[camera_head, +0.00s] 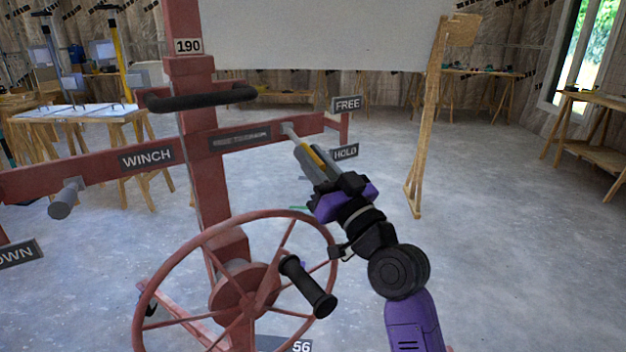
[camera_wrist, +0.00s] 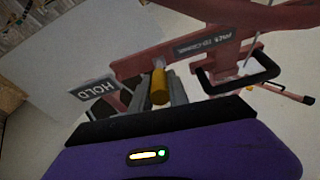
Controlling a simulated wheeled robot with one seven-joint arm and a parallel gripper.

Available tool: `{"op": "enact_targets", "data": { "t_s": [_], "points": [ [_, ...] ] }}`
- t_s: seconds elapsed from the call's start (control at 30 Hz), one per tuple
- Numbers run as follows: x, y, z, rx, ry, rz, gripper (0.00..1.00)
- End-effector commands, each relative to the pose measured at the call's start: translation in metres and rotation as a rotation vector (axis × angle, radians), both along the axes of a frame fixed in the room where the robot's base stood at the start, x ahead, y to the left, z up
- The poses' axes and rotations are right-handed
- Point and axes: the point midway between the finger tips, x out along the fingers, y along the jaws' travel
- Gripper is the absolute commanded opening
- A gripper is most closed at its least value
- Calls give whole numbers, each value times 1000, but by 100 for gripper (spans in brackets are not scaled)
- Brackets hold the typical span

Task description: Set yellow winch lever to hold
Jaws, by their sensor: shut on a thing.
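The yellow winch lever (camera_head: 317,155) stands out from the right part of the red crossbar and slants down to the right. Its yellow grip (camera_wrist: 159,87) shows between my fingers in the wrist view. My gripper (camera_head: 312,163) is shut on the lever. The HOLD label (camera_head: 345,151) is just right of the gripper, and the FREE label (camera_head: 347,103) is above it. The HOLD label also shows left of the fingers in the wrist view (camera_wrist: 93,89). The fingers and wrist hide part of the lever.
A red wheel with a black crank handle (camera_head: 308,287) stands low in front of the red mast (camera_head: 207,180). A black bar handle (camera_head: 202,97) juts from the mast. A WINCH label (camera_head: 147,158) is on the left crossbar. Open floor (camera_head: 500,220) lies right.

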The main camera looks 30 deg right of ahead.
Motion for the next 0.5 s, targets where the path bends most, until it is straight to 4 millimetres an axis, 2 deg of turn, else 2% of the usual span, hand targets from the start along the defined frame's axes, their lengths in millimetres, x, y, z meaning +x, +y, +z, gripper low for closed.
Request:
{"op": "enact_targets", "data": {
  "t_s": [0.03,0.5],
  "points": [
    [1,0,-10,1,-13,0,0],
    [3,0,-11,4,-81,0,0]
  ]
}}
